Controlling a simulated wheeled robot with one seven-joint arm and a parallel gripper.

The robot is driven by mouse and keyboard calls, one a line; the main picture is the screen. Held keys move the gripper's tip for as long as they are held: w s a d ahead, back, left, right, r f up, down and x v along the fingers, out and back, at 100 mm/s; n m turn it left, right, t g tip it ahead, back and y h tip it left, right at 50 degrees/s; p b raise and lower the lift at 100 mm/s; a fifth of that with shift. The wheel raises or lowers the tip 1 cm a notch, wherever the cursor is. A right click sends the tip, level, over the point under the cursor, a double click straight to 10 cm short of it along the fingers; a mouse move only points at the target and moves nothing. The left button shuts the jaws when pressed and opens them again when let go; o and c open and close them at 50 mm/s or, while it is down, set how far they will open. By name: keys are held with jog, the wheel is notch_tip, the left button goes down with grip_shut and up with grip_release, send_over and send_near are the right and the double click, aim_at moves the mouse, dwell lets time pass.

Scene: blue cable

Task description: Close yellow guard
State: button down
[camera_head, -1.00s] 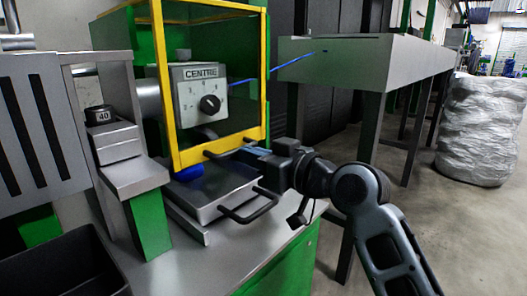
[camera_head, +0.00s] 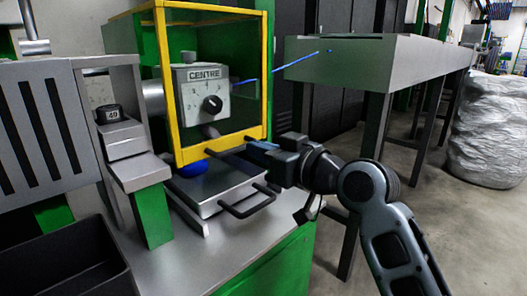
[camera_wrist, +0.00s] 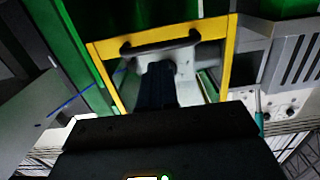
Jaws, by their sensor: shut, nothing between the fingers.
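The yellow guard (camera_head: 267,70) is a yellow-edged frame with see-through panels around the grey machine head marked CENTRE (camera_head: 204,88). Its lower edge hangs above the grey tray (camera_head: 215,185), with a gap between them. A dark handle (camera_head: 226,147) is on its lower front edge. My gripper (camera_head: 252,149) is at this edge, right by the handle, its fingers shut with nothing held. In the wrist view the yellow frame (camera_wrist: 232,60) surrounds my dark fingers (camera_wrist: 157,85), and the handle (camera_wrist: 160,44) lies across just beyond them. Whether they touch it I cannot tell.
A blue cable (camera_head: 300,60) runs from the machine head to a grey bench (camera_head: 380,60) at the right. A blue item (camera_head: 192,168) lies under the guard. The tray has a black front handle (camera_head: 248,205). A weight block (camera_head: 122,138) and dark bin (camera_head: 65,265) stand at left.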

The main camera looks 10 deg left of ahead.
jog(key=f+p+v, duration=0.1)
jog(key=f+v, duration=0.1)
jog(key=v, duration=0.8)
jog(key=s+d+f+m+t+h, duration=0.3)
jog(key=s+d+f+m+h, duration=0.15)
jog(key=s+f, duration=0.35)
jog(key=s+d+f+m+t+h, duration=0.2)
jog(key=s+d+f+m+h, duration=0.25)
jog(key=f, duration=0.45)
jog(key=s+d+f+m+h, duration=0.2)
jog(key=s+d, duration=0.2)
jog(key=s, duration=0.7)
jog(key=s+d+f+m+h, duration=0.15)
jog(key=s+d, duration=0.35)
jog(key=s, duration=0.6)
jog(key=s+d+r+n+h, duration=0.1)
jog(key=s+d+r+n, duration=0.2)
jog(key=s, duration=0.7)
notch_tip(320, 180, up, 29)
jog(key=p, duration=2.8)
jog(key=shift+m+g, duration=0.3)
jog(key=shift+m, duration=0.15)
jog(key=shift+w, duration=0.1)
